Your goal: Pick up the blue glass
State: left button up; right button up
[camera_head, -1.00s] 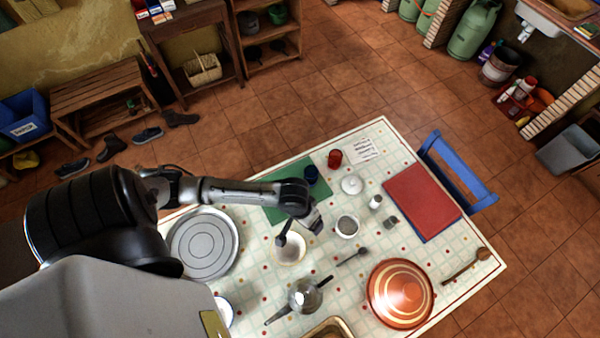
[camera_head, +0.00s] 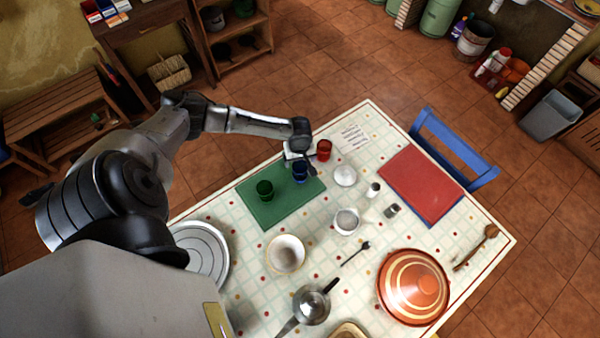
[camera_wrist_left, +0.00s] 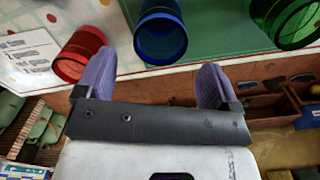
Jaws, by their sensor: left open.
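The blue glass (camera_head: 300,174) stands on the green mat (camera_head: 282,208), near its upper right end. My left gripper (camera_head: 303,160) is just behind and above it, partly overlapping it in the head view. In the left wrist view the two purple fingers of my left gripper (camera_wrist_left: 155,64) are apart and empty. The rim of the blue glass (camera_wrist_left: 160,38) shows between the fingertips, with a gap on both sides. The fingers do not appear to touch it. My right gripper is not in view.
A red glass (camera_head: 324,150) stands close by on the right, near the left finger in the wrist view. A green glass (camera_head: 265,191) stands on the mat to the left. A white lidded dish (camera_head: 345,175) and a bowl (camera_head: 286,253) are nearby.

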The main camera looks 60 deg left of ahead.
aim_at(300, 167)
pick_arm(q)
jog(key=shift+f+b, duration=0.4)
jog(key=shift+f, duration=2.95)
jog(key=c, duration=1)
jog(key=shift+c, duration=0.4)
jog(key=shift+r, duration=0.15)
